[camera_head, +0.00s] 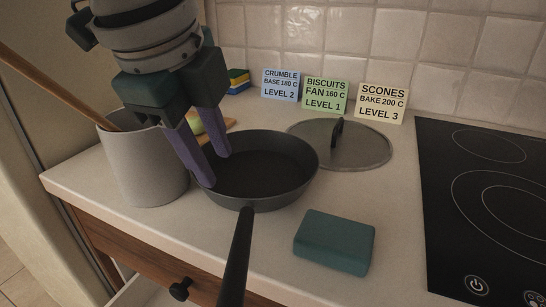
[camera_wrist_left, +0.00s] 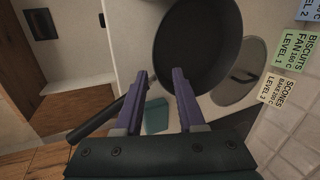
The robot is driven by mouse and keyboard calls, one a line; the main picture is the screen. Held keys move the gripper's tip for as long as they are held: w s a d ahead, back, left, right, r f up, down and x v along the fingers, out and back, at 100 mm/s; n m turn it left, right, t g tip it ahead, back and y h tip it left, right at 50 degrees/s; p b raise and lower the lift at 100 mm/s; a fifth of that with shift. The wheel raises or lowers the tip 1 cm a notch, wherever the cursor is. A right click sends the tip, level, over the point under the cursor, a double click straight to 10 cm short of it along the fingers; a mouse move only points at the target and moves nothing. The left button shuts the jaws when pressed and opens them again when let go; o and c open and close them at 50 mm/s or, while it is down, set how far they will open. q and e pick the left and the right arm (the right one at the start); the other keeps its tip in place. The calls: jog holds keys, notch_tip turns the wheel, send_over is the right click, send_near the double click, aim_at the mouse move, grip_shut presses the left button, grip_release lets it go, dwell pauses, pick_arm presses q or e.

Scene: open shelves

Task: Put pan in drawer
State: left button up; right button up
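A dark frying pan (camera_head: 270,165) sits upright on the counter, its handle (camera_head: 236,255) pointing toward the front edge. It also fills the upper middle of the left wrist view (camera_wrist_left: 195,45). My left gripper (camera_head: 213,168) is open, its purple fingers tilted down over the pan's left rim; I cannot tell whether they touch it. In the left wrist view its fingers (camera_wrist_left: 159,76) are spread with nothing clearly between them. A wooden drawer front with a black knob (camera_head: 180,289) is under the counter's front edge. A pale edge shows below it. My right gripper is not in view.
A teal block (camera_head: 335,242) lies right of the pan handle. A lid (camera_head: 360,148) lies behind right of the pan, before recipe cards (camera_head: 325,94). A grey crock (camera_head: 145,170) with a wooden utensil stands left. A black hob (camera_head: 490,210) is at right.

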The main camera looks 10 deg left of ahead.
aim_at(227, 194)
pick_arm(q)
jog(key=x, duration=0.4)
jog(key=b+x, duration=0.1)
jog(key=x, duration=0.2)
jog(key=shift+s+f, duration=0.2)
jog(key=shift+s, duration=0.1)
jog(key=shift+c, duration=0.2)
grip_shut()
jog(key=shift+r, duration=0.1)
dwell(0.8)
